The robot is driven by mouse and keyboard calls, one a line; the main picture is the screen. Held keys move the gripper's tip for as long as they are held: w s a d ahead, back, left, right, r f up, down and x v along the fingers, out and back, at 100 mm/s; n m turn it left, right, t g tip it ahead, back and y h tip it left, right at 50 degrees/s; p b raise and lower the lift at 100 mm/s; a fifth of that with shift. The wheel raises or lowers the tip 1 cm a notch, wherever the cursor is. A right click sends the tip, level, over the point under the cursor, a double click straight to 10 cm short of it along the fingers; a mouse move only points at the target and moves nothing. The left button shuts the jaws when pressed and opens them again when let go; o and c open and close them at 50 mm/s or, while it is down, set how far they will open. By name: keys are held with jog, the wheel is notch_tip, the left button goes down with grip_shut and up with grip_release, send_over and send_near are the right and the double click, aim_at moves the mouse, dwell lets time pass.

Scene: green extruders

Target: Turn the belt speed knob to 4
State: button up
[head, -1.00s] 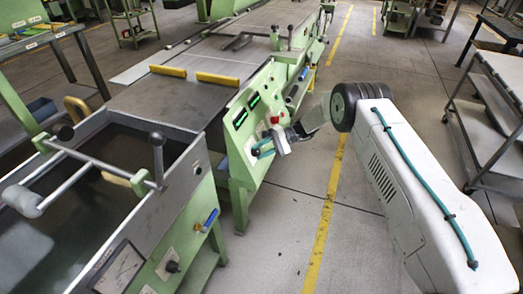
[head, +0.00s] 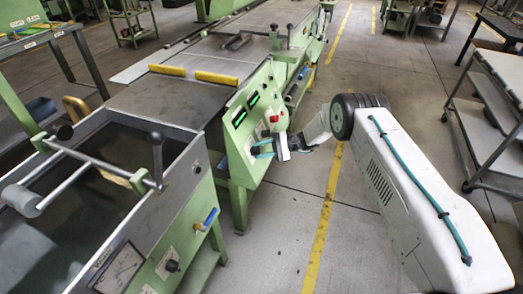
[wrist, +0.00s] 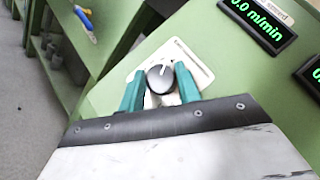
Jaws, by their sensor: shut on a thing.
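The knob (wrist: 161,78) is dark and round with a white pointer line. It sits on a white dial plate (wrist: 200,62) on the green panel. In the wrist view, the teal fingers of my gripper (wrist: 160,86) are on either side of the knob and shut on it. The pointer faces up in that view; the scale numbers are too small to read. The display (wrist: 258,25) beside it reads 0.0 m/min. In the head view, my gripper (head: 260,149) is at the panel's lower part and hides the knob.
A red button (head: 275,119) is just above my gripper on the green panel. A second display (wrist: 313,75) is at the wrist view's right edge. A blue-handled valve (head: 207,219) is on the nearer machine. Floor with a yellow line (head: 322,225) lies clear to the right.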

jog(key=o, duration=1)
jog(key=shift+v, duration=3.9)
jog(key=shift+f, duration=0.1)
